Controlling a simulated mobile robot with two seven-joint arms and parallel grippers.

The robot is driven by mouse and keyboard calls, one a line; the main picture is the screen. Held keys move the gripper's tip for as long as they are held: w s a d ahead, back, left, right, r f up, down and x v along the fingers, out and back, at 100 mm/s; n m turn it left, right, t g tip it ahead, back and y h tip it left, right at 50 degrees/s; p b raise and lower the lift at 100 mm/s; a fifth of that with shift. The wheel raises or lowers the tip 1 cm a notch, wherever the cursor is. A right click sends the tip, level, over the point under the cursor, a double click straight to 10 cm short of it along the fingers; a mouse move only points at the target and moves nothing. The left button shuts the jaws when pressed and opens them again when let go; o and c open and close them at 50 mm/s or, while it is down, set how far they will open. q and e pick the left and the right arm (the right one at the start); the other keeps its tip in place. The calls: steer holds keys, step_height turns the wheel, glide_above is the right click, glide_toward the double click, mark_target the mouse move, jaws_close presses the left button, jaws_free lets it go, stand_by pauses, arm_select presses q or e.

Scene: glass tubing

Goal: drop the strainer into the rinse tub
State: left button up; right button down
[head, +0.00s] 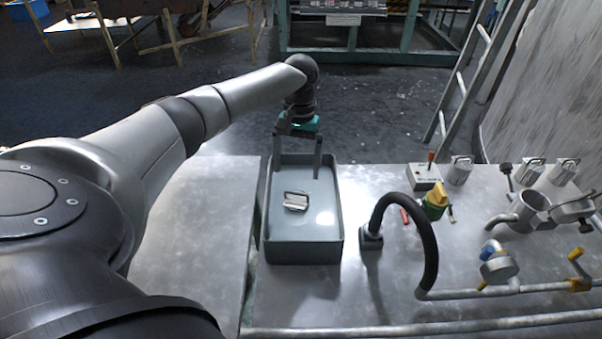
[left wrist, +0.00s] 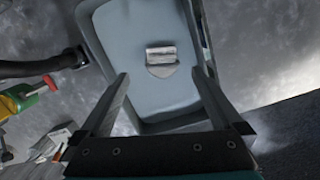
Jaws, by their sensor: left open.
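The grey rinse tub (head: 303,252) stands on the metal bench in the head view. A small silvery metal piece (head: 296,201), which looks like the strainer, lies inside the tub on its floor. It also shows in the left wrist view (left wrist: 161,58), inside the tub (left wrist: 97,40). My left gripper (head: 297,172) is over the far part of the tub, its fingers pointing down. The fingers are apart with nothing between them; they also show in the left wrist view (left wrist: 160,78). My right gripper is not in view.
A black curved hose (head: 412,215) rises just right of the tub. A yellow-green valve (head: 435,203), a small switch box (head: 424,177), metal canisters (head: 460,170) and pipes (head: 470,292) fill the right side. The bench left of the tub (head: 205,235) is bare.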

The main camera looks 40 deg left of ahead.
arm_select(q)
step_height(320, 180, up, 14)
steer(key=w+p, duration=0.2)
steer(key=p, duration=0.2)
steer(key=shift+a+r, duration=0.25)
steer(key=shift+a, duration=0.2)
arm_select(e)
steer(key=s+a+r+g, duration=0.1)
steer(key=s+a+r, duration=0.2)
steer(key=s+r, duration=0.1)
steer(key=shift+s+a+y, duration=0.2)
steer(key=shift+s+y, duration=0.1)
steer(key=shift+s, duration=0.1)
arm_select(q)
steer(key=shift+s, duration=0.1)
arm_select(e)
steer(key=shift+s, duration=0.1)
